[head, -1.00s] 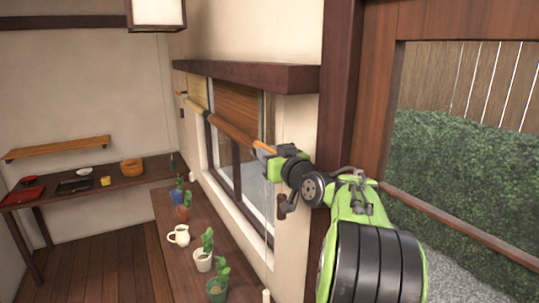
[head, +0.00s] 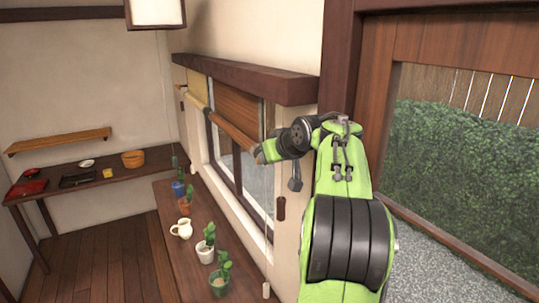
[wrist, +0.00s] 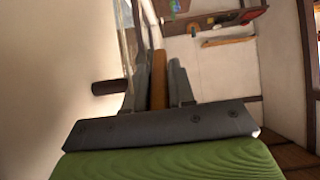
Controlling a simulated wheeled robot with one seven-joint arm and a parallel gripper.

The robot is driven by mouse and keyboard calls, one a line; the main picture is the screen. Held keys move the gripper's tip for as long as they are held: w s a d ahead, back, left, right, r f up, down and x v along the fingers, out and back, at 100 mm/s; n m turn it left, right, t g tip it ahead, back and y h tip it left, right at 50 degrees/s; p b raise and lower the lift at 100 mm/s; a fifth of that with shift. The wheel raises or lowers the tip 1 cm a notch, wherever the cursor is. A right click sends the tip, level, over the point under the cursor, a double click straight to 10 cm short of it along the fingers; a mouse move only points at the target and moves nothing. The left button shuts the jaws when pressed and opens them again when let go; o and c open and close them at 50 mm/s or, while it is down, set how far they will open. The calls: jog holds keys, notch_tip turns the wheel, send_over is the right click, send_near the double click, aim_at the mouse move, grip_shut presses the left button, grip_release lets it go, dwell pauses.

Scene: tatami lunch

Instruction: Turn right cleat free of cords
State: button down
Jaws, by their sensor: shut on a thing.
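The right cleat (head: 280,208) is a dark brown piece on the wall strip right of the window. A dark brown piece, perhaps this cleat, shows in the wrist view (wrist: 105,87). A thin pale cord hangs just left of the cleat, with a white end piece (head: 266,290); I cannot tell whether any cord is around the cleat. My gripper (head: 259,155) is at the near end of the rolled blind (head: 232,130). In the wrist view its grey fingers (wrist: 158,92) are shut on the orange-brown roll (wrist: 158,70). The fingertips are hidden in the head view.
A dark ledge (head: 245,78) runs above the window. A wooden post (head: 343,60) stands right of the wall. The floor at left (head: 110,265) is clear.

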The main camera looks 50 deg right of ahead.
jog(key=shift+r+g+y, duration=0.1)
jog(key=shift+g+y, duration=0.2)
jog(key=shift+g, duration=0.5)
jog(key=c, duration=1)
grip_release()
jog(key=shift+c, duration=0.2)
jog(key=v, duration=0.5)
jog(key=shift+s+d+r, duration=0.1)
jog(key=shift+s+r, duration=0.05)
jog(key=shift+r, duration=0.05)
jog(key=s+a, duration=0.3)
jog(key=s, duration=0.8)
jog(key=shift+a+b, duration=0.4)
jog(key=shift+b, duration=0.05)
jog(key=shift+o, duration=0.3)
jog(key=shift+f, duration=0.2)
